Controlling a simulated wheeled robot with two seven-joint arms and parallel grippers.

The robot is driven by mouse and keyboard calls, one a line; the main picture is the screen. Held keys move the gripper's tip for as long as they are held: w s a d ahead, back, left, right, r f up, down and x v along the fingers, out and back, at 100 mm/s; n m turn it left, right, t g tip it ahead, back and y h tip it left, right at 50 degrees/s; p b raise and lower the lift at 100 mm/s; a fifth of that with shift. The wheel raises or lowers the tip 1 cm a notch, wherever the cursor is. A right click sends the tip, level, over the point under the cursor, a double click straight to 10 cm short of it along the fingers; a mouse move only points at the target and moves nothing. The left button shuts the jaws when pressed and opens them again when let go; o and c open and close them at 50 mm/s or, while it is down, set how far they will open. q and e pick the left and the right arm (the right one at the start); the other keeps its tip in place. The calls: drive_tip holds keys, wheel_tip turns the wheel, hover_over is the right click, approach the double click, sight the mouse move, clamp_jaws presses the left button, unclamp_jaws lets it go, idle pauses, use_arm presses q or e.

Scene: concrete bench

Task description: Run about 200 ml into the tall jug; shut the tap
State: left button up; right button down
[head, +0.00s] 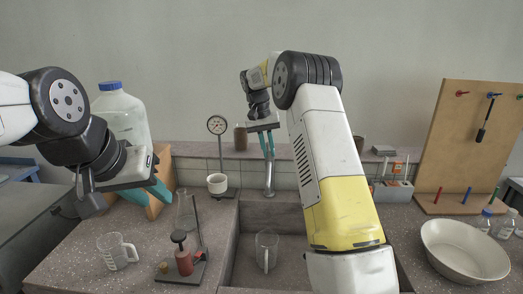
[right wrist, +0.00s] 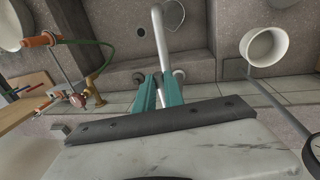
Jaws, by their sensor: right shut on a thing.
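The clear tall jug (head: 267,250) stands upright in the sink basin with its handle toward the front; its rim shows below the spout in the right wrist view (right wrist: 173,14). I cannot make out any water in it or a stream. The metal tap (head: 270,182) rises at the back of the basin, and its pale spout (right wrist: 159,35) reaches out over the jug. My right gripper (head: 267,146) is shut on the tap's upper part, its teal fingers hiding the gripped piece. My left gripper (head: 155,192) hangs over the left counter, away from the jug; its opening is unclear.
A short measuring jug (head: 117,252) and a small stand with a red body (head: 184,262) are on the left counter. A large bottle (head: 122,118) stands behind my left gripper. A cream bowl (head: 464,250) and a wooden tool board (head: 470,145) are at right.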

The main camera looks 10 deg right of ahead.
drive_tip(key=shift+w+r, duration=0.1)
idle(0.3)
drive_tip(key=shift+w+r+g, duration=0.15)
drive_tip(key=shift+r+g, duration=0.3)
drive_tip(key=shift+g, duration=0.15)
drive_tip(key=c, duration=1.4)
unclamp_jaws()
drive_tip(key=shift+c, duration=0.2)
drive_tip(key=v, duration=0.7)
drive_tip(key=shift+r, duration=0.4)
